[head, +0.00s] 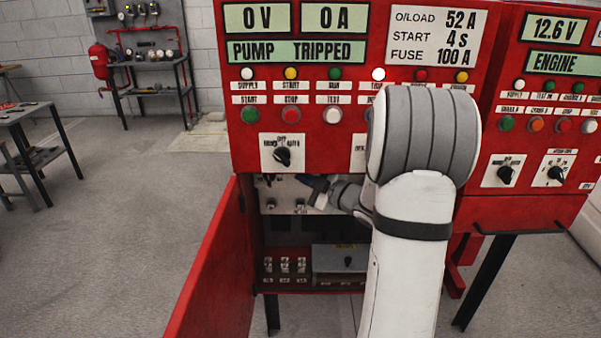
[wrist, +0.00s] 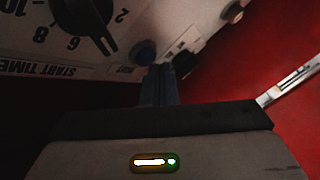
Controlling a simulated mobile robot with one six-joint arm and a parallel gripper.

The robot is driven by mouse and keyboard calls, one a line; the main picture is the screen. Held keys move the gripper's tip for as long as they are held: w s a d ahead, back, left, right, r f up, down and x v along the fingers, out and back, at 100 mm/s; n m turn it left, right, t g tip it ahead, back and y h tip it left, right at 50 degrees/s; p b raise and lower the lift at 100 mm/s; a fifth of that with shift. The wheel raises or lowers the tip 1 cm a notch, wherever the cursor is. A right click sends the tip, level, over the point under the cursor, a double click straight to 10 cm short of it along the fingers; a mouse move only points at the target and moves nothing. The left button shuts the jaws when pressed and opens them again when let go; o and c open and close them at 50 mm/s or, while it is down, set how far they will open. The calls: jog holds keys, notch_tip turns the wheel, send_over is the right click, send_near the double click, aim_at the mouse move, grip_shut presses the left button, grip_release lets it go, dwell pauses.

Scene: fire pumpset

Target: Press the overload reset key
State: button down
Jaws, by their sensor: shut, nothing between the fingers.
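A round blue key (wrist: 146,52), which looks like the overload reset key, sits on a pale panel in the wrist view, right of a black dial (wrist: 85,22). A small label beside it is partly hidden. My gripper (wrist: 163,70) is shut and empty, its tips just below and right of the blue key. I cannot tell whether they touch it. In the head view my gripper (head: 318,188) reaches into the open lower compartment of the red cabinet, at the inner panel (head: 285,197). The blue key cannot be made out there.
The red door (head: 215,265) stands open at the left of the compartment. Terminals (head: 285,266) and a grey box (head: 338,260) sit below the inner panel. The upper display (head: 295,51) reads PUMP TRIPPED.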

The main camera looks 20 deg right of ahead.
jog(key=shift+w+d, duration=0.1)
jog(key=shift+w, duration=0.25)
dwell(0.3)
jog(key=shift+s, duration=0.1)
jog(key=shift+s+a+b, duration=0.25)
jog(key=shift+s+b, duration=0.15)
jog(key=shift+s, duration=0.3)
jog(key=s, duration=0.1)
jog(key=s+a, duration=0.1)
jog(key=s, duration=0.1)
jog(key=s+a+b, duration=0.1)
jog(key=shift+s, duration=0.3)
dwell(0.9)
